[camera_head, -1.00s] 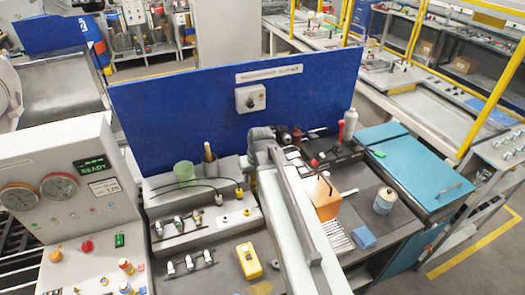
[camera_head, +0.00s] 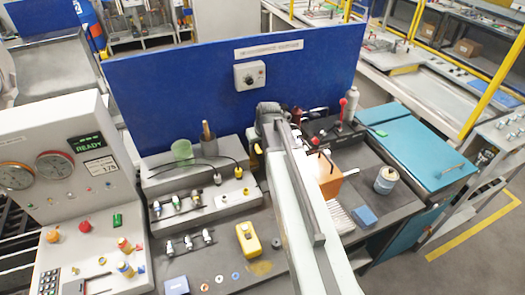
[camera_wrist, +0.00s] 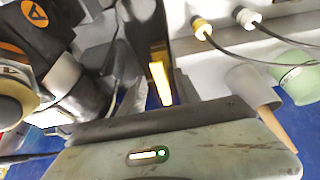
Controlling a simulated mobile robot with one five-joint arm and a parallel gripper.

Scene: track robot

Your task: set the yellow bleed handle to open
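A narrow yellow bar (camera_wrist: 160,82), which looks like the bleed handle, shows in the wrist view between grey and dark parts at the middle. A small yellow patch (camera_head: 257,148) beside my gripper in the head view may be the same handle; its setting cannot be read. My gripper (camera_head: 268,112) is over the back of the bench, just in front of the blue board.
A green cup (camera_head: 182,152) and a grey cup (camera_head: 208,145) with a wooden handle stand left of my gripper. Cabled plugs (camera_head: 238,172) sit close by. Right are an orange-brown block (camera_head: 325,175) and a tin (camera_head: 386,180). The blue board (camera_head: 180,80) closes off the back.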

